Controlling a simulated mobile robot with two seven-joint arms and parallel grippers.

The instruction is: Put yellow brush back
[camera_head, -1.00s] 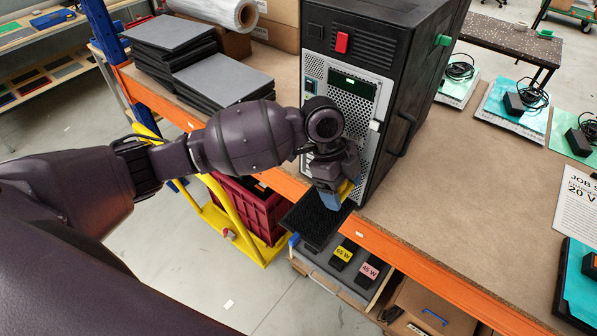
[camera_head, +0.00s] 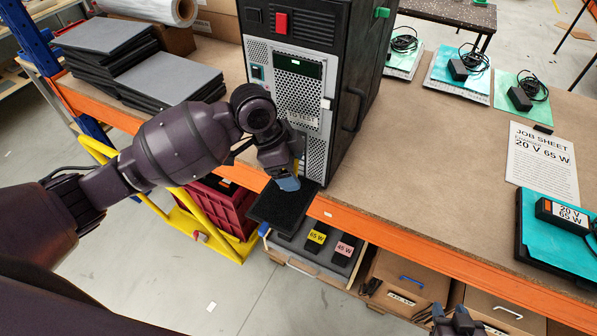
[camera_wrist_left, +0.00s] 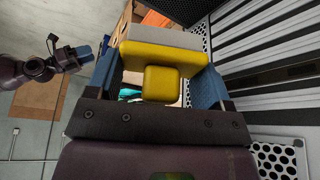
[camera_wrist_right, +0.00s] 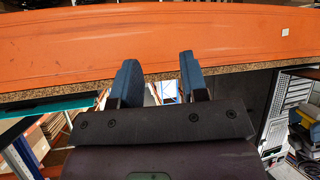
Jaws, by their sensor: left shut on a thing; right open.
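The yellow brush (camera_wrist_left: 165,55), with a yellow handle and a pale grey strip, sits between the blue fingers of my left gripper (camera_wrist_left: 158,88). In the head view, my left gripper (camera_head: 288,182) is shut on it at the lower front of the black tester cabinet (camera_head: 300,100), above a dark pad (camera_head: 284,206) at the bench edge. The brush is mostly hidden there. My right gripper (camera_head: 455,318) is at the bottom edge of the head view. In the right wrist view it (camera_wrist_right: 158,78) is open and empty, facing the orange bench edge.
Grey pads (camera_head: 165,78) are stacked left of the cabinet. A job sheet (camera_head: 541,165) and teal tray (camera_head: 528,235) lie right. The bench middle is clear.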

